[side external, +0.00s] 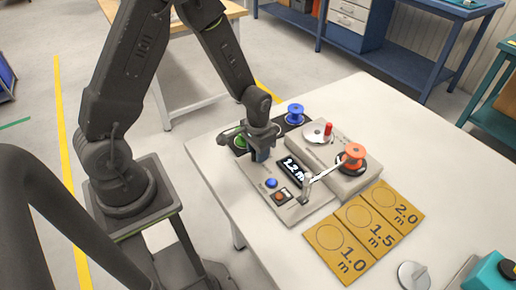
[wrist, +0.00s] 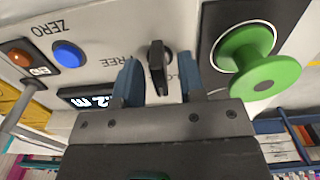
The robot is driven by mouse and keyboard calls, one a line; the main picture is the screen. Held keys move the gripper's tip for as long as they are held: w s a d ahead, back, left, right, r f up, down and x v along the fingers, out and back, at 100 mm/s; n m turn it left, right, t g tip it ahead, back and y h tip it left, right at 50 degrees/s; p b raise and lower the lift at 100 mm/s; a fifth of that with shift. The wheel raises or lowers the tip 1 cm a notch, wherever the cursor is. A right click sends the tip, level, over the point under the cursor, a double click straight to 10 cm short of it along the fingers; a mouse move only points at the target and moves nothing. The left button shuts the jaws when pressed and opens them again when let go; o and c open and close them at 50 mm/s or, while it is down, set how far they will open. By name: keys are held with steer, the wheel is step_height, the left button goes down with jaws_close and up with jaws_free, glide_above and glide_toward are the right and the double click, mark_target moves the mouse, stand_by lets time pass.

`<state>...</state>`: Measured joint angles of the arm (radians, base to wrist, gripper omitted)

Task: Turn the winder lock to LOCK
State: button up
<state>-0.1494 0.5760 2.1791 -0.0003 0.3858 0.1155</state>
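The winder lock is a black knob (wrist: 157,66) on the light panel in the wrist view. In the side external view my gripper (side external: 262,155) is low over the panel, behind the length display (side external: 293,171), and hides the knob.
A green reel (wrist: 258,60) stands close to the right finger. A blue ZERO button (wrist: 68,54) and an orange button (wrist: 19,54) are on the left. An orange reel (side external: 353,156), a crank with red handle (side external: 328,129) and a blue reel (side external: 295,114) stand nearby. Yellow length cards (side external: 363,225) lie in front.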

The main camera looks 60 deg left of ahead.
steer(key=shift+r, duration=3.5)
steer(key=shift+r, duration=0.3)
steer(key=s+d+r+t, duration=0.2)
steer(key=s+r, duration=0.5)
steer(key=r, duration=0.3)
steer(key=s+d+r+t, duration=0.3)
steer(key=s+r, duration=0.4)
steer(key=r, duration=0.3)
steer(key=shift+t, duration=0.3)
